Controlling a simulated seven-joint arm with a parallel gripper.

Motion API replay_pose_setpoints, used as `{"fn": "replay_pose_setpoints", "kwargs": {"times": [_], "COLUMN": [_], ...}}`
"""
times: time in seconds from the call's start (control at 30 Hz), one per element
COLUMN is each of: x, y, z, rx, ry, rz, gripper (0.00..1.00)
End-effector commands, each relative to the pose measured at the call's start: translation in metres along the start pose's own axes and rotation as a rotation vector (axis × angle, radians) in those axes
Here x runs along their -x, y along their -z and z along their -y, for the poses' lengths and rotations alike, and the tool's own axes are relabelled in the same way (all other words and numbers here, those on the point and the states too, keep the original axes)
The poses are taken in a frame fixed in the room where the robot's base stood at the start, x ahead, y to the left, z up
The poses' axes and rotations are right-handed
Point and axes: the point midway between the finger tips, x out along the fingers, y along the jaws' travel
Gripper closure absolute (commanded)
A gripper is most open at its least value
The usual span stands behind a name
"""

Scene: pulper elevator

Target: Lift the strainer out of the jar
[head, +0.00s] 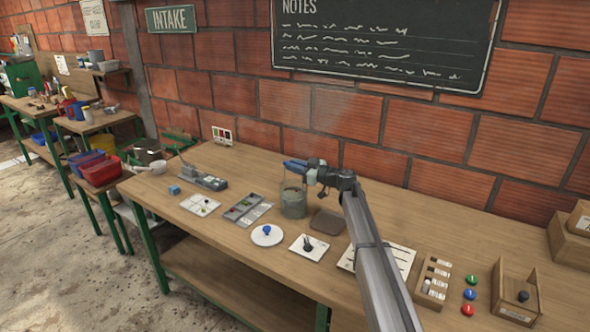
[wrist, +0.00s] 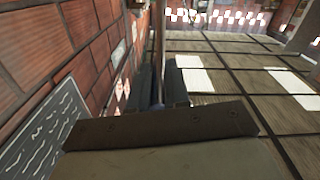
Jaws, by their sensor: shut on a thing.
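The glass jar (head: 293,203) stands on the workbench, greenish and see-through, with something dim inside it. My gripper (head: 293,165) is level, just above the jar's mouth, with its blue fingers pointing left. In the wrist view my gripper (wrist: 165,85) is shut on a thin upright rod (wrist: 159,38) that rises between the fingers; I take it as the strainer's handle. The strainer's bowl cannot be made out, so I cannot tell how far it sits in the jar.
A white round piece with a blue knob (head: 267,236) and a white plate with a dark object (head: 309,246) lie in front of the jar. Grey trays (head: 247,209) stand to the left, a brown pad (head: 327,221) to the right. The brick wall (head: 345,115) is behind.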

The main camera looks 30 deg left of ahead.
Motion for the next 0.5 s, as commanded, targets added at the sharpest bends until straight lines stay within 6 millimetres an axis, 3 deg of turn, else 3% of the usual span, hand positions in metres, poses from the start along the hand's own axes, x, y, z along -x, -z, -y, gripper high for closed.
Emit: {"fn": "replay_pose_setpoints", "kwargs": {"times": [0.5], "x": [0.000], "y": [0.015], "z": [-0.003], "rx": [0.001], "ry": [0.000], "rz": [-0.001], "gripper": [1.00]}}
